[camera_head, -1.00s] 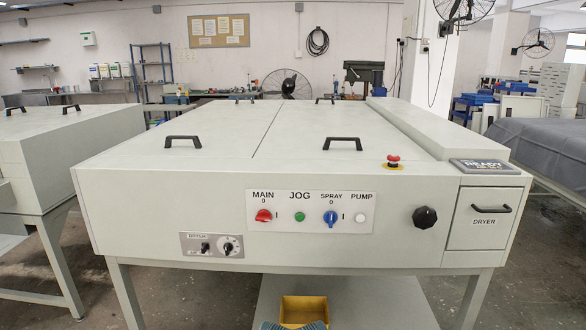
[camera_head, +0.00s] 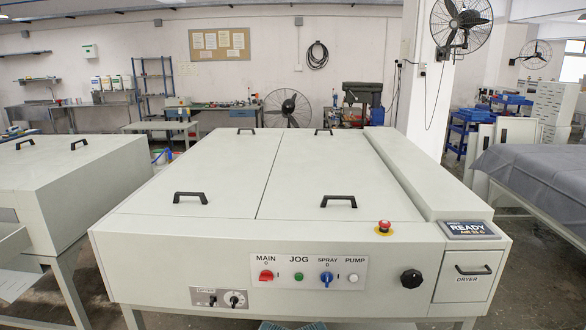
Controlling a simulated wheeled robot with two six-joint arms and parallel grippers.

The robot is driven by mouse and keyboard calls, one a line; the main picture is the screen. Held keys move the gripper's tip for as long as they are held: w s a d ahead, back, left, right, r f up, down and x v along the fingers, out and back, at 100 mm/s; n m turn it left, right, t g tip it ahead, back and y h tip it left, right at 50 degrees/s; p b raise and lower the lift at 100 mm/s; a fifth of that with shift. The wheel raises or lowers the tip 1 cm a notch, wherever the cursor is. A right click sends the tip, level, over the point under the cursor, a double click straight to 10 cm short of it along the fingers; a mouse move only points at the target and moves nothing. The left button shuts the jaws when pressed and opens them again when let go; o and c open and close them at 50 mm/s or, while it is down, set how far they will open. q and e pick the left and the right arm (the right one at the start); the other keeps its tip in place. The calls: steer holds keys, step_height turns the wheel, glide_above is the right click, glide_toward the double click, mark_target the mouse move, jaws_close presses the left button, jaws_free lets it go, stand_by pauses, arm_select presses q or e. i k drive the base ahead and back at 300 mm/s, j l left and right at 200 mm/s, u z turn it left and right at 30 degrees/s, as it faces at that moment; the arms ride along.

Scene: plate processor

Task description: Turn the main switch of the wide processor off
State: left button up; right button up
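The wide processor (camera_head: 225,235) fills the middle of the head view. On its front, a white panel (camera_head: 309,282) carries the labels MAIN, JOG, SPRAY and PUMP. The main switch (camera_head: 266,275) is a red knob under MAIN at the panel's left end. Its handle looks about level, toward the I mark on its right rather than up at the 0, though it is small. A green jog button (camera_head: 299,276), a blue spray switch (camera_head: 326,279) and a white pump button (camera_head: 353,279) sit to its right. Neither gripper is in view.
A dryer panel (camera_head: 219,298) is below left of the switches. A black knob (camera_head: 411,279), dryer drawer (camera_head: 466,276), red emergency button (camera_head: 384,226) and READY display (camera_head: 468,229) are at right. Another machine (camera_head: 62,184) stands left; a cloth-covered table (camera_head: 540,180) stands right.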

mark_target(266, 275)
steer(key=i+l+z, duration=0.2)
steer(key=z, duration=0.15)
steer(key=i+l+z, duration=0.4)
steer(key=i+z, duration=0.15)
steer(key=z, duration=0.2)
steer(key=u, duration=1.5)
